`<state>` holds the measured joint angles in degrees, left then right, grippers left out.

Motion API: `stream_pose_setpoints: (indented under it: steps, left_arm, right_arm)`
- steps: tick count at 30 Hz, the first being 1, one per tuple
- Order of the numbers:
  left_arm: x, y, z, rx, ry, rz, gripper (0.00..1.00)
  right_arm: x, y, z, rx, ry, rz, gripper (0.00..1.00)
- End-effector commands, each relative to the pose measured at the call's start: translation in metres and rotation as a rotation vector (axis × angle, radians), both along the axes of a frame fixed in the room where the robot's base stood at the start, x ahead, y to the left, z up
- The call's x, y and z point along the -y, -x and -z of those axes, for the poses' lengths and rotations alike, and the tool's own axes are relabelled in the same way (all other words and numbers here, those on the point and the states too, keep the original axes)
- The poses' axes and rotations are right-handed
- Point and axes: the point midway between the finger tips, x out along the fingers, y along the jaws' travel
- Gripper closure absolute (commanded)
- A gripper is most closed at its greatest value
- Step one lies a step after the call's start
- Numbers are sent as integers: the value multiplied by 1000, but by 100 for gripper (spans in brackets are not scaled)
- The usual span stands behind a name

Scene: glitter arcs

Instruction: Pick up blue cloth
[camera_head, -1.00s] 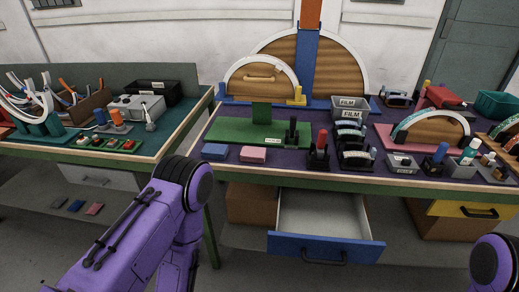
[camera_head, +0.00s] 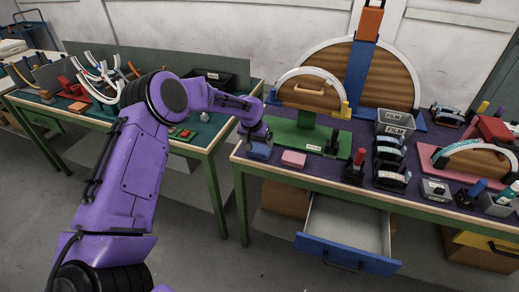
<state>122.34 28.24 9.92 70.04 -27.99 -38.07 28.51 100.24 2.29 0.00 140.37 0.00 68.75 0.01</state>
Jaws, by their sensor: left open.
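The blue cloth (camera_head: 260,151) is a small folded block at the left front corner of the right-hand table. My left gripper (camera_head: 257,137) is open and right over the cloth. Its fingers are small and partly merge with the cloth, so I cannot tell whether they touch it. My left arm reaches across from the left. My right gripper is out of view.
A pink cloth (camera_head: 293,159) lies just right of the blue one. Behind stands a green board (camera_head: 298,137) with arched wooden pieces (camera_head: 312,90). A black holder with a red-topped tool (camera_head: 355,167) is further right. An open blue-fronted drawer (camera_head: 346,254) juts out below the table.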

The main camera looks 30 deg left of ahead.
Motion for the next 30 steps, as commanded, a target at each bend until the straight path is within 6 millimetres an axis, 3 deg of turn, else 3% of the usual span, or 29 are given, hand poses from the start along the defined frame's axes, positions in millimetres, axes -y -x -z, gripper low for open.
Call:
stream_pose_setpoints:
  steps: [12,20,24,30]
  left_arm:
    - [-1,-19,54,0,1,-1,0]
    - [-1,-21,58,1,0,1,0]
    - [-1,-21,58,1,1,2,38]
    - [-1,-21,58,0,1,2,38]
  right_arm:
    - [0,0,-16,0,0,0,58]
    - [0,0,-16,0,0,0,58]
    - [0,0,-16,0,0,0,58]
    - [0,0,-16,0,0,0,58]
